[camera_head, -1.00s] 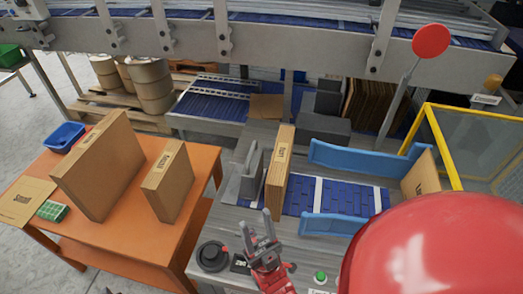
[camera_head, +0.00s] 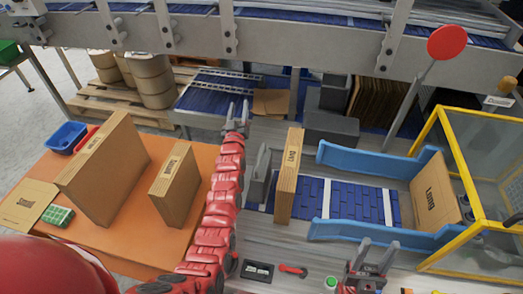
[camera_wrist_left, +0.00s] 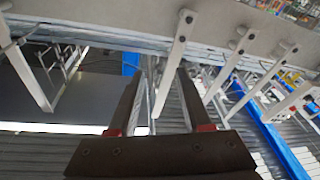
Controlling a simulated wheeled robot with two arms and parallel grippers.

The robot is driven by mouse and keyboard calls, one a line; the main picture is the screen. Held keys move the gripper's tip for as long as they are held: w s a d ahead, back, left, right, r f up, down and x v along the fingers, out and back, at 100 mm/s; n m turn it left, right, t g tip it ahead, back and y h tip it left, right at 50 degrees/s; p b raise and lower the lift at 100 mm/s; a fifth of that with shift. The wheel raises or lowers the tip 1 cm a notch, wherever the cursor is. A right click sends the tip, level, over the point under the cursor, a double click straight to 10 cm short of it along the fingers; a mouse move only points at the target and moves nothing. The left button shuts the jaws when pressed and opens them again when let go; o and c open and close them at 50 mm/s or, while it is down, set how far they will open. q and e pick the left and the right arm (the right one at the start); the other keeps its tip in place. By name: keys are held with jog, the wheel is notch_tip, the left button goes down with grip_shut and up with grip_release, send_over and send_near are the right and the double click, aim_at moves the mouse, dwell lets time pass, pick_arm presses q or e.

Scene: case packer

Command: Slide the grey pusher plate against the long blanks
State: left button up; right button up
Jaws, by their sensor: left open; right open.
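The grey pusher plate (camera_head: 262,173) stands upright on the machine deck, just left of the long blanks (camera_head: 289,175), a tall brown cardboard stack. A narrow gap seems to separate them, though contact low down is hard to judge. My left gripper (camera_head: 237,112) is open and empty, up and left of the plate toward the back; its arm runs along the deck's left side. Its open fingers (camera_wrist_left: 155,100) show in the left wrist view, with no plate or blanks between them. My right gripper (camera_head: 378,246) is open at the front, right of the blanks, apart from them.
Blue guide rails (camera_head: 370,160) flank the blue belt (camera_head: 355,203) right of the blanks. A brown carton panel (camera_head: 436,190) and yellow-framed guard (camera_head: 450,130) stand further right. The orange table (camera_head: 130,235) at left holds cardboard stacks. A conveyor beam (camera_head: 300,45) crosses overhead.

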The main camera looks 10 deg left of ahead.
pick_arm(q)
jog(key=w+d+m+g+h, duration=0.1)
jog(key=w+d+g+h, duration=0.3)
jog(key=w, duration=0.3)
notch_tip(320, 180, up, 8)
jog(key=m+g+h+p, duration=0.1)
jog(key=m+g+p, duration=0.25)
jog(key=g, duration=1.25)
send_over(259, 157)
jog(key=a, duration=0.4)
jog(key=shift+m, duration=0.45)
jog(key=d+f+p, duration=0.1)
jog(key=f, duration=0.4)
jog(key=d+f, duration=0.1)
jog(key=f, duration=0.5)
jog(key=d+f+p, duration=0.1)
jog(key=f, duration=0.4)
jog(key=shift+d+f+p, duration=0.2)
jog(key=shift+d+p, duration=0.15)
grip_shut()
